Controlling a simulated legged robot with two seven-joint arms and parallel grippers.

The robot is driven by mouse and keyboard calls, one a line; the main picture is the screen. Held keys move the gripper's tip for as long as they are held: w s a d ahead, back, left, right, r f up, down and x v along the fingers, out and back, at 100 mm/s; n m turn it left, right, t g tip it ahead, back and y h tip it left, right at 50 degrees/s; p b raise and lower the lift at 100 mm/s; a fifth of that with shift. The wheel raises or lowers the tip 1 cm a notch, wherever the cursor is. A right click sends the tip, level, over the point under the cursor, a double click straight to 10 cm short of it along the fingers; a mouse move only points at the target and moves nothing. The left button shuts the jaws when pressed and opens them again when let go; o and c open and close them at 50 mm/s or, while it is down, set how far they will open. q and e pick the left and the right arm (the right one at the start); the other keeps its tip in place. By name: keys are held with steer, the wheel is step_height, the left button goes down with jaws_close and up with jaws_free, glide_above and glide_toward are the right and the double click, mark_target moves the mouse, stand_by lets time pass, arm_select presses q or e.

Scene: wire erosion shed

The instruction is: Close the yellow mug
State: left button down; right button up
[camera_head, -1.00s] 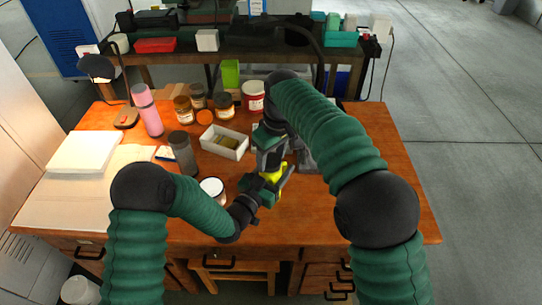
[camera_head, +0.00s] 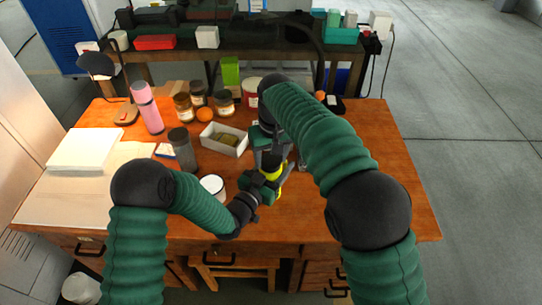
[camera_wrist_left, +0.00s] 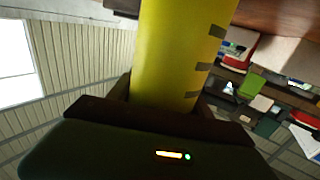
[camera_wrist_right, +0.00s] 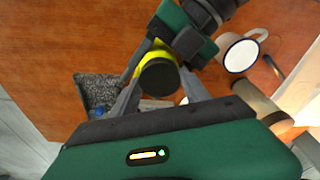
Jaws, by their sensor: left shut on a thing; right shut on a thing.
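The yellow mug (camera_wrist_left: 180,55) fills the middle of the left wrist view, clasped between the fingers of my left gripper (camera_head: 268,186). In the head view a small part of the yellow mug (camera_head: 274,172) shows between both grippers. My right gripper (camera_wrist_right: 158,88) is shut on a dark round lid (camera_wrist_right: 158,77), seen face-on in the right wrist view. The mug's yellow side (camera_wrist_right: 151,57) shows just behind the lid. The lid is at the mug's end; I cannot tell whether it is fully seated.
A white enamel mug (camera_head: 213,185) stands left of my left gripper. A white box (camera_head: 223,140), grey cylinder (camera_head: 183,152), several brown jars, an orange (camera_head: 205,114) and a pink bottle (camera_head: 147,108) stand behind and left. The desk's right side (camera_head: 390,150) is clear.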

steer(key=m, duration=0.5)
steer(key=shift+a+h, duration=0.2)
steer(key=shift+h, duration=0.2)
steer(key=o, duration=1.3)
steer(key=shift+d+r, duration=0.1)
steer(key=shift+r, duration=2.2)
steer(key=shift+c, duration=0.4)
